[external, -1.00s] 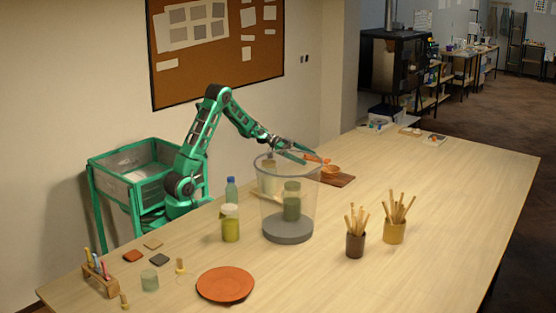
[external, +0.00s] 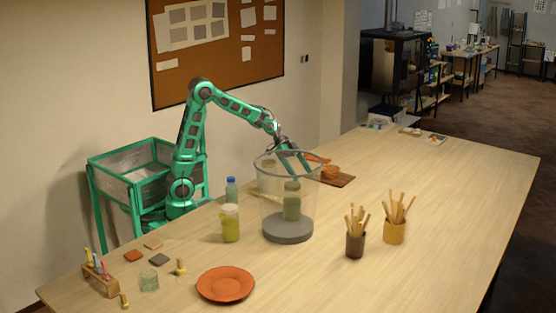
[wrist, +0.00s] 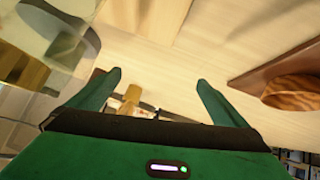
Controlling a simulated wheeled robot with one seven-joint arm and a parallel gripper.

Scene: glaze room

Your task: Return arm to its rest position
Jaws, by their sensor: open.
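My green arm reaches from the left side over the table. My gripper (external: 297,166) points steeply down, seen near the rim of a large clear bin (external: 287,190) in the external view. The bin partly covers the view of it, and I cannot tell the exact gap. In the wrist view the two green fingers of my gripper (wrist: 158,82) stand wide apart with nothing between their tips.
Two bottles stand left of the bin, two brush cups (external: 355,240) to the right. An orange plate (external: 225,285) lies in front. The table's right side is clear.

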